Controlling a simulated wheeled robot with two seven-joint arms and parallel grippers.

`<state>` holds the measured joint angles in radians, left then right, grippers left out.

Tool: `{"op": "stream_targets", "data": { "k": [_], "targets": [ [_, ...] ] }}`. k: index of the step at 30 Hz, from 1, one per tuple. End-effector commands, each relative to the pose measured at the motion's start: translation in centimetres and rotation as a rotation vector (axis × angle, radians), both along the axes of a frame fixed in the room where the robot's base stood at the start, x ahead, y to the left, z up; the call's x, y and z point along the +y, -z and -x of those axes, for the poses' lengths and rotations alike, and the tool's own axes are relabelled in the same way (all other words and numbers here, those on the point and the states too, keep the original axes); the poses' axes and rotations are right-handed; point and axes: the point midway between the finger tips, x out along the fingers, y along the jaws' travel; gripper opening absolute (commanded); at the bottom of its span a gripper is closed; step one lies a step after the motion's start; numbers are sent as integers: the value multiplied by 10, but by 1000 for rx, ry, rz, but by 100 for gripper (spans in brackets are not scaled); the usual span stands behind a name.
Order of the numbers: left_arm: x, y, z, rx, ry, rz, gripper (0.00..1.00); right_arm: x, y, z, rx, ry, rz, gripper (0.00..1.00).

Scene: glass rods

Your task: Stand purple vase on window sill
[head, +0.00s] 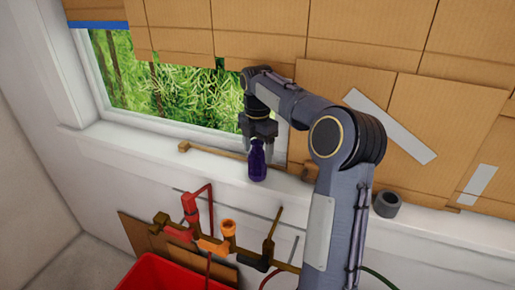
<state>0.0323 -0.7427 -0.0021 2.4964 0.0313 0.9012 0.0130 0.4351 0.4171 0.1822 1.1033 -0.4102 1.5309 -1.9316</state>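The dark purple vase (257,163) stands upright on the white window sill (215,163), in front of the right part of the window. Its base appears to rest on the sill top. My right gripper (258,143) points down from above at the vase's neck. Its two fingers are spread, one on each side of the narrow neck, and look apart from it. The fingers partly cover the top of the vase. My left gripper is not in view.
A thin brown rod (215,152) lies along the sill behind the vase. A grey tape roll (387,204) sits on the sill to the right. Cardboard (370,40) covers much of the window. Red and brass pipes (205,235) and a red bin (165,273) are below.

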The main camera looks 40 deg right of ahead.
Motion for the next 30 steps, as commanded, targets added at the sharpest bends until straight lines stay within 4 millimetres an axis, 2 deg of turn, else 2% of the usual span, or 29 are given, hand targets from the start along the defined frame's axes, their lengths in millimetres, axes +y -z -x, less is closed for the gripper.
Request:
{"op": "stream_targets", "data": {
  "k": [11,14,22,26,30],
  "targets": [
    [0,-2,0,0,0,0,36,0,-5,0,-1,0,0,73],
    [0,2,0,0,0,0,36,0,-16,-1,-3,0,1,73],
    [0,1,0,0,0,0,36,0,-62,-1,-3,-1,1,73],
    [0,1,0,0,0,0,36,0,-74,-1,-1,0,0,73],
    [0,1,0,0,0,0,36,0,-78,0,1,1,0,73]
  ]
}}
